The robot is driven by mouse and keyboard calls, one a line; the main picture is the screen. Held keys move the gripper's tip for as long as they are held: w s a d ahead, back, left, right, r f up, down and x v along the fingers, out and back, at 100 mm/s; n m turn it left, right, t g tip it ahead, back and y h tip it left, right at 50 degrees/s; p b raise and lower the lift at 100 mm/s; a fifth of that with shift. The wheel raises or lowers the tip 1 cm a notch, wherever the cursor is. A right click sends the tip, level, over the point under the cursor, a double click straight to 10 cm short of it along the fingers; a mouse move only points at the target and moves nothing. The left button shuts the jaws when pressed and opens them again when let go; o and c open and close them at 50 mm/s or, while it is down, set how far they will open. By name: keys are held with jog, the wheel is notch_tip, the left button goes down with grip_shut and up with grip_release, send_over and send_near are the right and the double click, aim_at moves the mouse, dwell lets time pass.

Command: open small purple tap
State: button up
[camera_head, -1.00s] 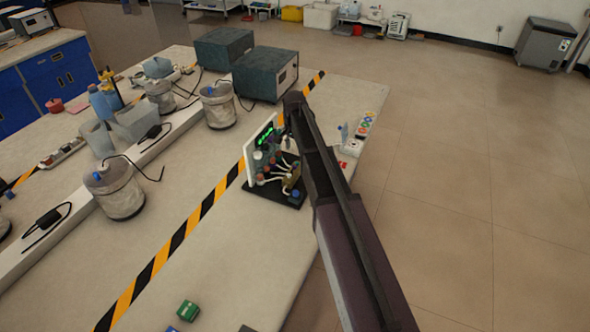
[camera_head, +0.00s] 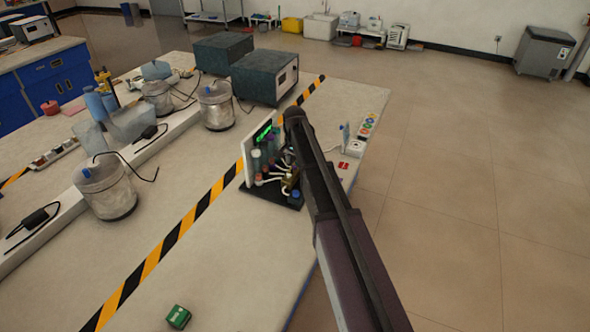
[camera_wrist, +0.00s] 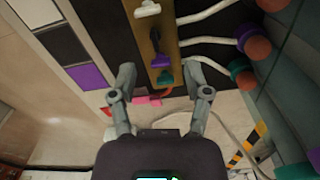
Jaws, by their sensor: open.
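The small purple tap (camera_wrist: 160,60) sits on a brass-coloured manifold bar (camera_wrist: 156,38) in the wrist view. It lies between a white tap (camera_wrist: 148,9) and a teal tap (camera_wrist: 164,77). My gripper (camera_wrist: 160,72) is open, with its fingers apart on either side of the bar's lower end. The purple and teal taps appear between or just ahead of the fingertips; contact cannot be made out. In the head view the rig with its black base (camera_head: 262,192) stands on the bench, partly behind my arm. My gripper cannot be made out there.
A panel with a purple square (camera_wrist: 90,76) lies left. A green box (camera_head: 178,317) stands on otherwise clear front bench.

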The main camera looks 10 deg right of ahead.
jog(key=shift+f+b, duration=0.45)
jog(key=shift+f, duration=0.2)
grip_shut()
